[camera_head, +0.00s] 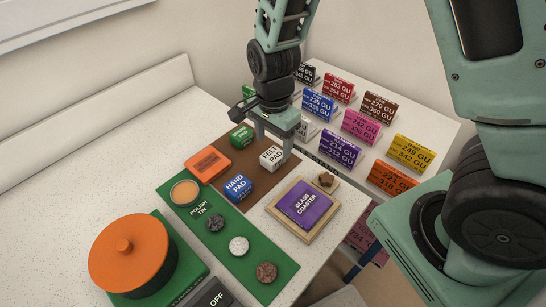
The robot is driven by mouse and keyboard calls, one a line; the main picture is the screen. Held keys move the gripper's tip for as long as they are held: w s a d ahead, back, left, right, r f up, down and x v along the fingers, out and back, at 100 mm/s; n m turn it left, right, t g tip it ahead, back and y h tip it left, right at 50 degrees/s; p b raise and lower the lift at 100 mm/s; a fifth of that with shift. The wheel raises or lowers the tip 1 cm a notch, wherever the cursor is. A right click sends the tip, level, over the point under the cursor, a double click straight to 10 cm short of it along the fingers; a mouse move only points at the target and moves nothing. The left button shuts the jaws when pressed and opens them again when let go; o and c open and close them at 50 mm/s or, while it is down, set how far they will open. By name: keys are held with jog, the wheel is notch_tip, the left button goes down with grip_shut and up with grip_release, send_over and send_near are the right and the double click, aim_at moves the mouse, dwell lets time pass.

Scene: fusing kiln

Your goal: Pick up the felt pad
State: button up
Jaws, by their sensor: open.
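The felt pad (271,158) is a small white block with dark lettering. It sits on a brown mat (261,191), behind and right of the blue hand pad (238,187) and right of a green block (241,137). My gripper (274,145) points down at the felt pad.
An orange block (207,166) lies left of the hand pad. A green strip (221,241) bears a polish tin (185,192) and round stones. A purple glass coaster (305,204) lies on a wooden tray. An orange-lidded round pot (130,262) stands front left. Several labelled cards (340,146) stand behind right.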

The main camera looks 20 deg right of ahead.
aim_at(273, 155)
jog(key=shift+w+f+p, duration=0.1)
jog(key=shift+f+p, duration=0.5)
jog(key=shift+f, duration=2.1)
jog(key=c, duration=1.1)
